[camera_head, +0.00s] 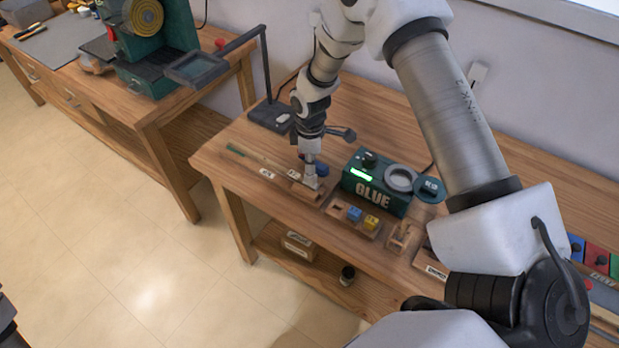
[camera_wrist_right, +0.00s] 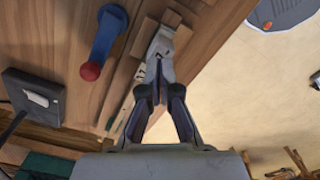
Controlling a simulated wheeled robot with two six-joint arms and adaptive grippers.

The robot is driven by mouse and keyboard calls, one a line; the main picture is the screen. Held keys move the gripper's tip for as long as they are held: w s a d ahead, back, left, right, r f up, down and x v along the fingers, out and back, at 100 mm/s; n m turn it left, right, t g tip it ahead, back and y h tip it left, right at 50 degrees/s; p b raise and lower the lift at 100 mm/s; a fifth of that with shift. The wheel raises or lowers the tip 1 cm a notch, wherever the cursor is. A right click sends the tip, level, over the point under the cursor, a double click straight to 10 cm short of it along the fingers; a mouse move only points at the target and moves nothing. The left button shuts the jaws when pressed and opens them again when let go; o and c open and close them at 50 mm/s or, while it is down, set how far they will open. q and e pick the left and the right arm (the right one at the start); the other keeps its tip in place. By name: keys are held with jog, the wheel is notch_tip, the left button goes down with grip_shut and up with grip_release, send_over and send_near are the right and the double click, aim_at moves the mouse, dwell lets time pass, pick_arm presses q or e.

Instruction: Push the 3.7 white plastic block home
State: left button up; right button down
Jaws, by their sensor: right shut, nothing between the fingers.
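My right gripper (camera_head: 311,181) reaches down from above to a small wooden holder (camera_head: 306,194) near the front of the workbench. Its fingers are shut with nothing between them, and the tips are at or just above the holder; I cannot tell if they touch. In the right wrist view the closed fingertips (camera_wrist_right: 162,45) are over the wooden pieces at the bench edge. Small white pieces with dark marks (camera_head: 267,173) lie left of the holder, too small to read. I cannot pick out the 3.7 white block for certain; the gripper may cover it. My left gripper is not in view.
A green glue box (camera_head: 375,184) stands right of the gripper. A wooden tray (camera_head: 340,210) with blue (camera_head: 354,214) and yellow (camera_head: 371,222) blocks is in front of it. A blue tool with a red end (camera_wrist_right: 106,42) lies close by. A dark stand (camera_head: 270,114) is behind left.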

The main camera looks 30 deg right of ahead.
aim_at(310, 175)
jog(key=shift+f+b, duration=0.95)
jog(key=shift+f, duration=0.5)
dwell(1.1)
dwell(0.6)
jog(key=shift+r+p, duration=2.85)
jog(key=shift+r, duration=0.75)
jog(key=shift+f, duration=0.1)
